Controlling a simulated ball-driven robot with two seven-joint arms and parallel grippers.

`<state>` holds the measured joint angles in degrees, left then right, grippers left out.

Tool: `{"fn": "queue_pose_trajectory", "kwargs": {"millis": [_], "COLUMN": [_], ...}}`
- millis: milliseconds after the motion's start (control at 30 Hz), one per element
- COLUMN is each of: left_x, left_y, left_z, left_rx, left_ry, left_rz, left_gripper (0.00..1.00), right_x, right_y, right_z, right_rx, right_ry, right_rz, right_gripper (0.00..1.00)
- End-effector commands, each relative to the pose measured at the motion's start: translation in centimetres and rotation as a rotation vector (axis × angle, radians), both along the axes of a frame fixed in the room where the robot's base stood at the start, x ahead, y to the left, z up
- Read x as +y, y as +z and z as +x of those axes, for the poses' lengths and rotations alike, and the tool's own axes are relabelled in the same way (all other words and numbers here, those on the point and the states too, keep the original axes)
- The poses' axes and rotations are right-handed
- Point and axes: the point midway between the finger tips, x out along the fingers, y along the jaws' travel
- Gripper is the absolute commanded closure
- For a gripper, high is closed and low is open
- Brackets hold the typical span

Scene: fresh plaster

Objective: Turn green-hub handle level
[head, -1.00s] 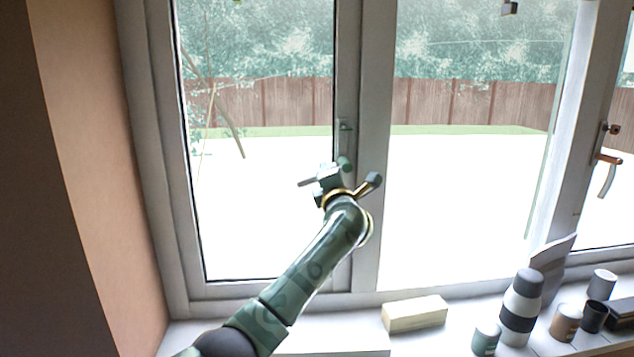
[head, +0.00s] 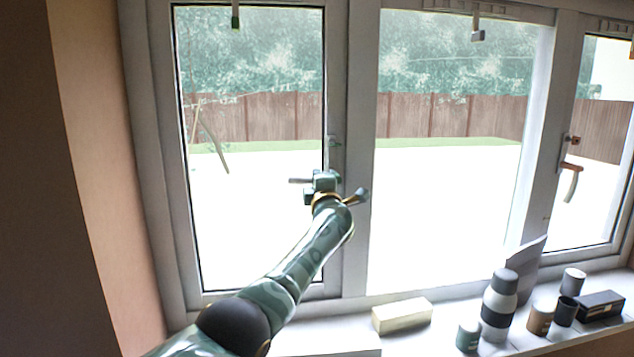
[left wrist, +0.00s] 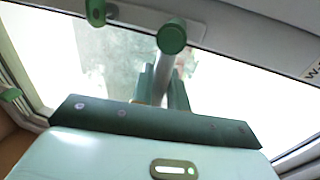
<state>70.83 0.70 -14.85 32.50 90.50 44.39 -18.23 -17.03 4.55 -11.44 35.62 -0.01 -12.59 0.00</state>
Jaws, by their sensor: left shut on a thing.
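The green-hub handle shows in the left wrist view as a round green end (left wrist: 171,37) with a grey bar running down between my fingers. My left gripper (left wrist: 164,88) is shut on that bar. In the head view, my left gripper (head: 322,180) is at the upright between the left and middle panes and covers most of the handle. A small green fitting (head: 334,141) shows on the upright just above it. I cannot tell the bar's exact angle. My right gripper is not in view.
A green fitting (head: 235,18) hangs at the left pane's top, a grey one (head: 477,30) at the middle pane's top. A brown-hub handle (head: 571,172) is at right. The sill holds a pale block (head: 402,315), a striped bottle (head: 499,305), a green-topped jar (head: 468,335) and several small containers.

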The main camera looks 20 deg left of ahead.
Motion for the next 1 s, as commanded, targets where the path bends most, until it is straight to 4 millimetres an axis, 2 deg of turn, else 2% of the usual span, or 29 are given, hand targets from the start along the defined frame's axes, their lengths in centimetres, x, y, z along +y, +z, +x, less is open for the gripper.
{"fn": "queue_pose_trajectory", "kwargs": {"millis": [133,167,200,233,667,867,1000], "left_x": [0.0,0.0,0.0,0.0,-0.6,-1.5,-2.9], "left_y": [0.3,0.3,0.3,0.2,-0.1,-0.6,-1.2], "left_z": [0.0,0.0,0.0,0.0,-0.4,-2.4,-4.8], "left_rx": [-0.002,-0.002,-0.003,-0.003,-0.002,-0.002,-0.002], "left_ry": [0.0,0.0,0.0,0.0,-0.005,-0.002,-0.002], "left_rz": [0.006,0.006,0.005,0.005,0.0,-0.003,-0.003], "left_gripper": [1.0,0.81,0.7,0.65,0.65,0.65,0.65], "right_x": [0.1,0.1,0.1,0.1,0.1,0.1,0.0], "right_y": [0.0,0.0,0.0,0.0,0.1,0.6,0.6], "right_z": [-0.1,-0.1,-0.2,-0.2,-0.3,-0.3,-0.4], "right_rx": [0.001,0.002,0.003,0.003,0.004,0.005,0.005], "right_ry": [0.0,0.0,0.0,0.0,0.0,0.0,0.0], "right_rz": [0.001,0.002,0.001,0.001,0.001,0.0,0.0], "right_gripper": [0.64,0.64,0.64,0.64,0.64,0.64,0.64]}}
